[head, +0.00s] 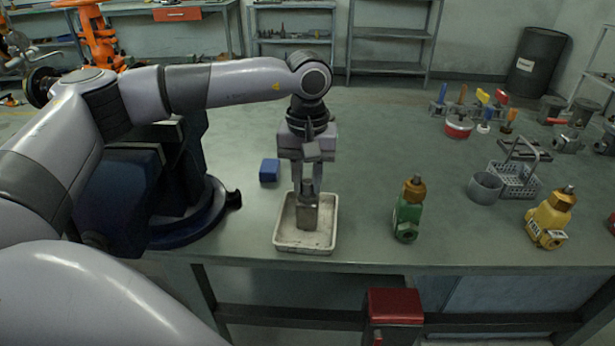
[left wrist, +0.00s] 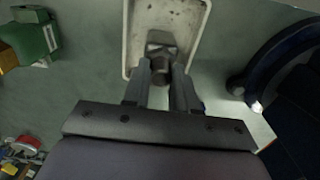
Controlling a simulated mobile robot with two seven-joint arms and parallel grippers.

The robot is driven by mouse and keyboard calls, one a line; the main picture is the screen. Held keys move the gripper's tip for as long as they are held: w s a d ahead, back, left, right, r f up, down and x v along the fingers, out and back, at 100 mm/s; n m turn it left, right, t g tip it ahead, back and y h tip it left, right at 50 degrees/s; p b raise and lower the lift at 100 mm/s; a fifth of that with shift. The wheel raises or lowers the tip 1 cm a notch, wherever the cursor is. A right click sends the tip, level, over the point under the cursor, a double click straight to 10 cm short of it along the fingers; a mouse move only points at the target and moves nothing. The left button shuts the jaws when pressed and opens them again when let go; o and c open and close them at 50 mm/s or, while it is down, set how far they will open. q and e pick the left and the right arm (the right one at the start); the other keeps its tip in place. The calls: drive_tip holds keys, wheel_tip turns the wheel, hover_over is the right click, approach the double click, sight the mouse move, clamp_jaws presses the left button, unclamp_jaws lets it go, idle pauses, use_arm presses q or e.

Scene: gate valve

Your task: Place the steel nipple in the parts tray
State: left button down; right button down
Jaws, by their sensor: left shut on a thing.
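The parts tray (head: 284,242) is a shallow, off-white, worn tray near the front edge of the bench. It also shows at the top of the left wrist view (left wrist: 134,38). My left gripper (head: 307,196) points down over the tray and is shut on the steel nipple (head: 307,216), a short grey-brown metal piece. In the left wrist view the nipple (left wrist: 160,64) shows between the two fingers (left wrist: 161,80), partly hidden by them. I cannot tell whether its lower end touches the tray floor. My right gripper is not in view.
A blue block (head: 269,170) lies behind the tray to the left. A green valve (head: 408,212) stands to the right, with a yellow valve (head: 550,220), a grey cup (head: 485,188) and a grey caddy (head: 517,181) farther right. The bench between tray and green valve is clear.

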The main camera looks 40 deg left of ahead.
use_arm(q)
drive_tip(key=c, duration=0.9)
unclamp_jaws()
drive_tip(key=shift+r, duration=0.2)
wheel_tip(320, 180, up, 12)
drive_tip(key=shift+f, duration=0.15)
